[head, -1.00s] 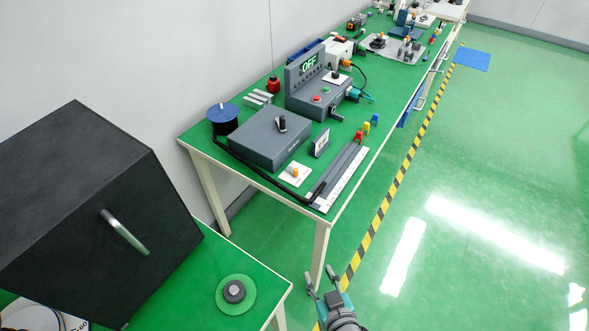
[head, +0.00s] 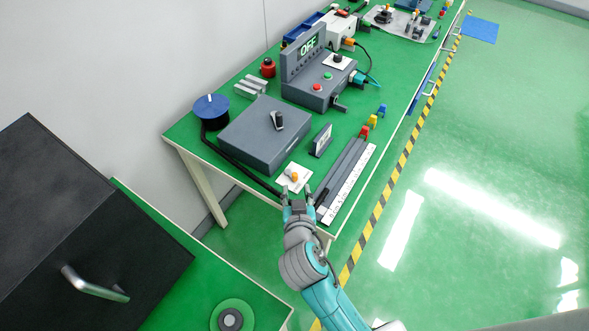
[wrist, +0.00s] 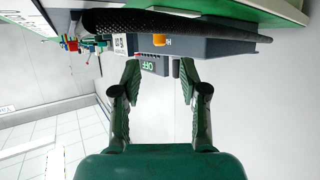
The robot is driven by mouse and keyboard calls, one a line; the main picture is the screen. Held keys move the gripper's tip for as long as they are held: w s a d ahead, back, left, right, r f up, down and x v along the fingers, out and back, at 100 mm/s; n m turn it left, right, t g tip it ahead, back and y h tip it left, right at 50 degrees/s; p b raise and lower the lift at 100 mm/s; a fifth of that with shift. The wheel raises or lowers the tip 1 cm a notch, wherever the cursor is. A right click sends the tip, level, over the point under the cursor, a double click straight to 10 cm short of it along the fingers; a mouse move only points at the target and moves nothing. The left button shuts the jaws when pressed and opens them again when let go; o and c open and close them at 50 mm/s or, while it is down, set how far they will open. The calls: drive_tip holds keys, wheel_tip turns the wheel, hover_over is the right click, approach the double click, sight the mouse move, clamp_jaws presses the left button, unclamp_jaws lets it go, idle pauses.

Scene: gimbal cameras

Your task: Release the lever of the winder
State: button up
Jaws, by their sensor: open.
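A grey box (head: 262,140) with a short black and silver lever (head: 276,121) on its top stands on the green table. A blue-topped black spool (head: 211,108) sits at its left, and a black hose runs from there along the table edge. A white plate with an orange knob (head: 294,176) lies in front of the box. I cannot tell for sure which lever is the winder's. My gripper (head: 297,192) is open and empty at the near table edge, just short of the white plate. In the wrist view my gripper (wrist: 159,72) has spread fingers, with the black hose beyond them.
A grey slotted rail with a white ruler (head: 348,186) lies right of the gripper. A small display (head: 321,140) stands beside the box. Behind are an OFF panel (head: 308,45) and a red object (head: 268,67). A black cabinet (head: 90,230) stands at the left.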

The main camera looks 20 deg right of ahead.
sight(295, 177)
drive_tip(key=x, duration=0.9)
clamp_jaws()
